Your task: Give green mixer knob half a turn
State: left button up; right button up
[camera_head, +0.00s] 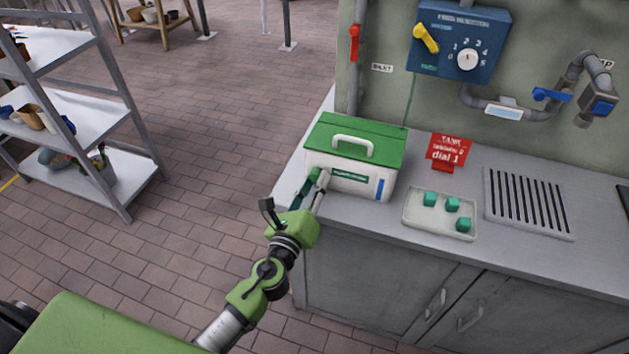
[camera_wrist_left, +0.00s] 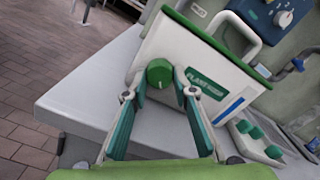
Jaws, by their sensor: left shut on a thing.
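The green mixer knob (camera_wrist_left: 159,72) is a round green dial on the front face of a white box (camera_head: 340,180) with a green lid. The box also shows in the left wrist view (camera_wrist_left: 185,45). My left gripper (camera_head: 319,177) reaches the left end of the box's front. In the left wrist view its two fingers (camera_wrist_left: 159,80) are shut on the knob, one on each side. In the head view the gripper hides most of the knob. My right gripper is in neither view.
The box stands on a grey counter (camera_head: 455,254). Right of it are a red sign (camera_head: 448,150), a tray (camera_head: 417,219) with green cubes, and a drain grate (camera_head: 528,203). A blue panel (camera_head: 459,30) hangs above. A shelf rack (camera_head: 118,186) stands left across open brick floor.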

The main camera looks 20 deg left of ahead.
pick_arm(q)
jog(key=m+p, duration=0.1)
jog(key=m, duration=0.4)
jog(key=shift+f+p, duration=0.1)
jog(key=shift+p, duration=0.2)
jog(key=shift+m, duration=0.3)
jog(key=o, duration=1.1)
jog(key=s, duration=1.2)
jog(key=shift+a, duration=0.25)
